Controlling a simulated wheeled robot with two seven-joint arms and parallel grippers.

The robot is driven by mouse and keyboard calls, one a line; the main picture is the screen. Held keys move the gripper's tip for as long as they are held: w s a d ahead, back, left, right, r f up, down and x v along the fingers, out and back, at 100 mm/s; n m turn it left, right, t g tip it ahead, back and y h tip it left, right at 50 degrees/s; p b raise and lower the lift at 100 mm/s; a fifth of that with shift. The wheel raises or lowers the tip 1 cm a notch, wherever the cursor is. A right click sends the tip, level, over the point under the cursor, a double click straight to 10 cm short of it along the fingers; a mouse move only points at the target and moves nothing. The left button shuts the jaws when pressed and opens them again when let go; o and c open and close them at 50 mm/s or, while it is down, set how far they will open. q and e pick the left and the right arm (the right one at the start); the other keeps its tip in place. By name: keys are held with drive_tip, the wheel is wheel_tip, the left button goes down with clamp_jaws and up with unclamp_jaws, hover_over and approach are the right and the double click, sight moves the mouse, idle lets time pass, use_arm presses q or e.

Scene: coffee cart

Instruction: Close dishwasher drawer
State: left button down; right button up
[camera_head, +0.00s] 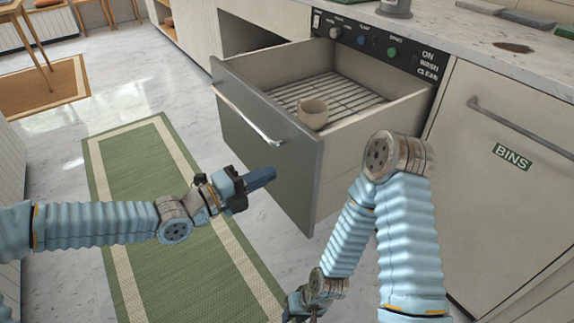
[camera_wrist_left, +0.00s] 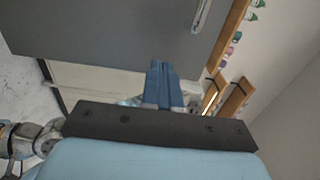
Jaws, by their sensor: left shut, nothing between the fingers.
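The dishwasher drawer (camera_head: 262,150) is pulled out below the counter, with a grey front panel and a silver bar handle (camera_head: 247,111). A beige cup (camera_head: 313,114) sits on the slatted rack inside it. My left gripper (camera_head: 262,178) is shut and empty, in front of the lower part of the drawer front. In the left wrist view its blue fingers (camera_wrist_left: 164,84) are together, and the grey drawer front (camera_wrist_left: 100,30) fills the upper left. I cannot tell whether the fingers touch the panel. My right gripper (camera_head: 303,305) is low at the bottom edge, partly cut off, its fingers unclear.
A control panel (camera_head: 380,45) with coloured knobs sits behind the drawer. The BINS cabinet (camera_head: 500,170) is closed on the right. A green mat (camera_head: 150,190) lies on the floor at left. The counter (camera_head: 480,35) runs along the top.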

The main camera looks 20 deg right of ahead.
sight(299, 160)
use_arm(q)
drive_tip(key=x, duration=0.6)
drive_tip(key=shift+w+d+p, duration=0.1)
drive_tip(key=shift+d+p, duration=0.15)
drive_tip(key=shift+p, duration=0.15)
drive_tip(key=shift+d+f, duration=0.1)
